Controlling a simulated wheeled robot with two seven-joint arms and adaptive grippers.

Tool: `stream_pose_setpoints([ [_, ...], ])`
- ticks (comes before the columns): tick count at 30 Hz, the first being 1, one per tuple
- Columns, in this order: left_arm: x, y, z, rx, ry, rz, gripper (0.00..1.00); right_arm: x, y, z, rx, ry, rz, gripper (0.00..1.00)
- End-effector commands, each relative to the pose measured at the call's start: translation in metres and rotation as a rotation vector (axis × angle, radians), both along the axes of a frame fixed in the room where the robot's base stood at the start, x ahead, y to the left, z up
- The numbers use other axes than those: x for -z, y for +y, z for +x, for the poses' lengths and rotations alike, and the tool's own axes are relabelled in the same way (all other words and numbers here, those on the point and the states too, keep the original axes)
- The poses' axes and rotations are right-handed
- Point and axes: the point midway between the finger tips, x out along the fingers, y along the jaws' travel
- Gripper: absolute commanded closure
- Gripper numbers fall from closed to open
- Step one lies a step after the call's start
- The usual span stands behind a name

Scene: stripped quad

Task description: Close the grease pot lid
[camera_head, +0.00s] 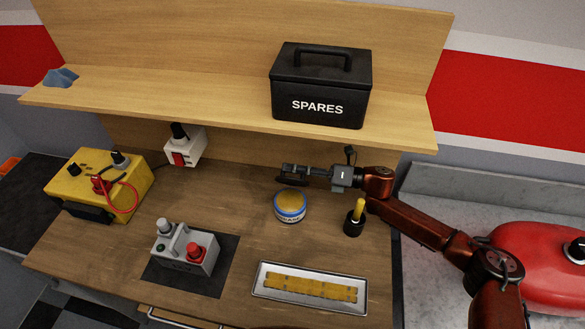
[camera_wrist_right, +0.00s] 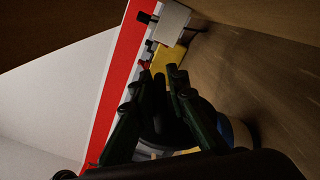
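The grease pot (camera_head: 290,206) is a round tub with a blue and white band, standing on the workbench. Its yellow contents show from above, so the pot is open. A dark, thin shape (camera_head: 291,182) at its back edge, just under my gripper, looks like the raised lid; my fingers partly hide it. My right gripper (camera_head: 284,171) is above and behind the pot. The pot's blue and white side (camera_wrist_right: 238,130) shows partly behind the fingers. My left gripper is out of view.
A shelf (camera_head: 220,110) with a black SPARES box (camera_head: 318,90) overhangs the back of the bench. A black holder with a yellow handle (camera_head: 355,218) stands right of the pot. A metal tray (camera_head: 310,288) lies in front; a grey switch box (camera_head: 185,250) stands front left.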

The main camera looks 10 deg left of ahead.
Motion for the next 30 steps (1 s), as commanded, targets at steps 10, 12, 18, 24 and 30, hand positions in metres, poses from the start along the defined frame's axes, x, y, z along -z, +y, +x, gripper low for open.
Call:
stream_pose_setpoints([
  [10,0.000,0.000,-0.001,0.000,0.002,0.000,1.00,0.001,-0.001,0.000,0.001,0.000,-0.002,1.00],
  [12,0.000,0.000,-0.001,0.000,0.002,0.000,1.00,0.001,-0.001,0.000,0.001,0.000,-0.002,1.00],
  [18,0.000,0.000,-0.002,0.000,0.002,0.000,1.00,0.002,-0.001,0.001,0.002,0.000,-0.002,1.00],
  [24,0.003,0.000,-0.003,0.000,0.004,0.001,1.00,0.003,-0.001,-0.002,0.002,-0.029,-0.001,1.00],
  [30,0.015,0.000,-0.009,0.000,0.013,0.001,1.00,0.008,-0.001,-0.015,0.004,-0.207,0.002,1.00],
])
